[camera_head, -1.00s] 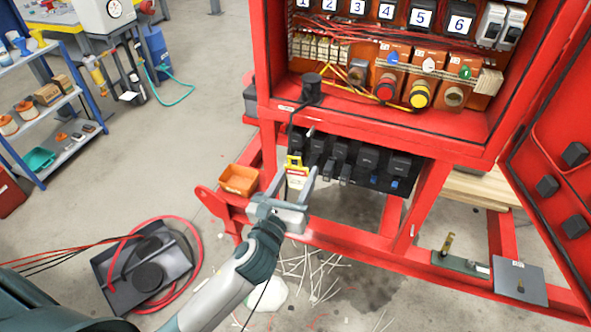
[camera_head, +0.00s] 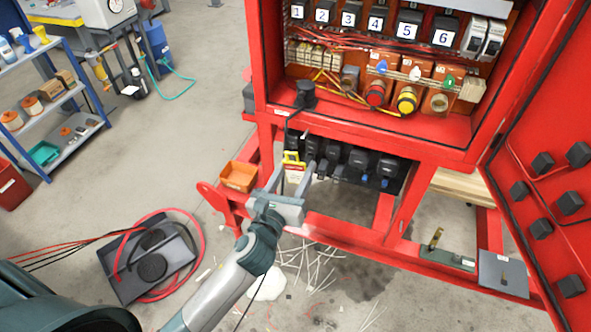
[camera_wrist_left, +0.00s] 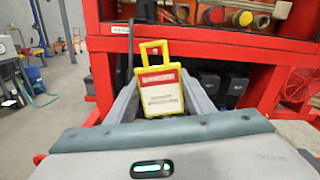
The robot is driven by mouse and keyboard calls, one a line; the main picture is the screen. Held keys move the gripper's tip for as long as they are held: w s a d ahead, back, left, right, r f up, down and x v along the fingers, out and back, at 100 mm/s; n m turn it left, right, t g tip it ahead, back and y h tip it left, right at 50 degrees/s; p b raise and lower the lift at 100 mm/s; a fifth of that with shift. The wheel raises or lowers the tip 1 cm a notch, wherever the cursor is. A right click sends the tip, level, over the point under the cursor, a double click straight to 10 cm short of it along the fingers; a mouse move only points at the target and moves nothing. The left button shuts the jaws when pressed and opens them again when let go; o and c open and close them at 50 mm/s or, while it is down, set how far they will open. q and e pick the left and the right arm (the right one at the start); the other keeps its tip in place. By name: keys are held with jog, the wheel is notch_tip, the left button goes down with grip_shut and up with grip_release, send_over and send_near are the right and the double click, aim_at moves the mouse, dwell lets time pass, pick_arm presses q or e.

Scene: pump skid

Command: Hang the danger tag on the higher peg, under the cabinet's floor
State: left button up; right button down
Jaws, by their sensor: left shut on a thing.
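The danger tag is yellow-framed with a red band and white face. In the left wrist view the danger tag (camera_wrist_left: 162,92) stands upright between the fingers, its square yellow loop at the top. In the head view the tag (camera_head: 293,170) shows just below the cabinet's floor edge. My left gripper (camera_head: 293,182) is shut on the tag's lower part, in front of the row of black parts under the cabinet (camera_head: 340,118). The pegs cannot be made out; a black cable and the tag may cover that area. My right gripper is in neither view.
An orange bin (camera_head: 238,176) sits on the red frame left of the gripper. Black blocks (camera_head: 358,163) hang behind the tag. The open red door (camera_head: 550,170) stands at right. A black cable runs down from the cabinet's front edge near the tag.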

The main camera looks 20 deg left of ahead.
pick_arm(q)
jog(key=shift+w, duration=0.15)
jog(key=w+b, duration=0.1)
jog(key=w, duration=0.2)
jog(key=w+f+b, duration=0.1)
jog(key=w, duration=0.2)
jog(key=w+b, duration=0.1)
jog(key=w, duration=0.2)
jog(key=shift+w+d+f, duration=0.15)
jog(key=shift+w+f, duration=0.1)
dwell(1.0)
jog(key=shift+f, duration=0.1)
dwell(0.4)
jog(key=o, duration=1.1)
jog(key=shift+o, duration=0.2)
